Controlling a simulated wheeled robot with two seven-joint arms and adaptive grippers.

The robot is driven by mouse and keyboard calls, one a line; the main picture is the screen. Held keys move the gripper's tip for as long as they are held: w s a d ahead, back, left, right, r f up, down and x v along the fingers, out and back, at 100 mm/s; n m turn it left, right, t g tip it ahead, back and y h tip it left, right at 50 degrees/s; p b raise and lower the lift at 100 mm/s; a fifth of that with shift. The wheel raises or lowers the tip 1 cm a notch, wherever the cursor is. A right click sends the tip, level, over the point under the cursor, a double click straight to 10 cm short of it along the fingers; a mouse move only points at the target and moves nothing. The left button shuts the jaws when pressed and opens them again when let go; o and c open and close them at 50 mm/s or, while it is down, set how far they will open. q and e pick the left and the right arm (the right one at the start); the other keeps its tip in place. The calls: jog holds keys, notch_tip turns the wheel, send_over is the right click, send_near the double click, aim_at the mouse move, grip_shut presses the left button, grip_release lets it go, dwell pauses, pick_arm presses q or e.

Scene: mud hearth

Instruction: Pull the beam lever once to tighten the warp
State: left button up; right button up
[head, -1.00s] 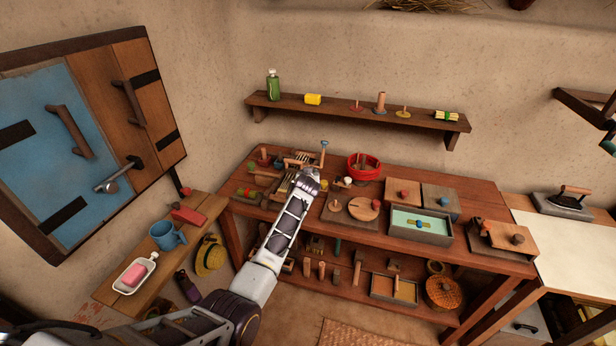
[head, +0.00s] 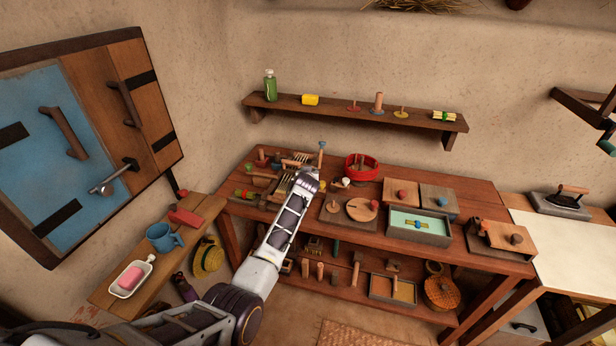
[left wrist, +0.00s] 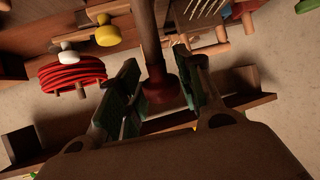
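My left gripper (left wrist: 160,95) has its two green-padded fingers apart. A dark brown rod (left wrist: 153,45) with a thick red-brown end stands between them in the left wrist view. It looks like the beam lever; narrow gaps seem to show beside it, and I see no firm grip. In the head view my left gripper (head: 307,176) is over the small loom (head: 283,190) at the left of the workbench, and my own arm hides part of the loom. My right gripper is not in view.
A red rope coil (head: 361,167) sits right of the gripper, with a white knob (head: 346,182) between. Boards and a teal tray (head: 418,225) fill the workbench's right side. A wall shelf (head: 355,112) hangs above. A side table (head: 155,262) stands at left.

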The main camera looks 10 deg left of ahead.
pick_arm(q)
jog(key=shift+o, duration=1.2)
jog(key=shift+f, duration=0.1)
jog(key=shift+s, duration=0.15)
jog(key=shift+s, duration=0.1)
jog(key=v, duration=1.1)
jog(key=shift+s+r, duration=0.2)
jog(key=shift+r, duration=0.05)
jog(key=shift+d, duration=0.1)
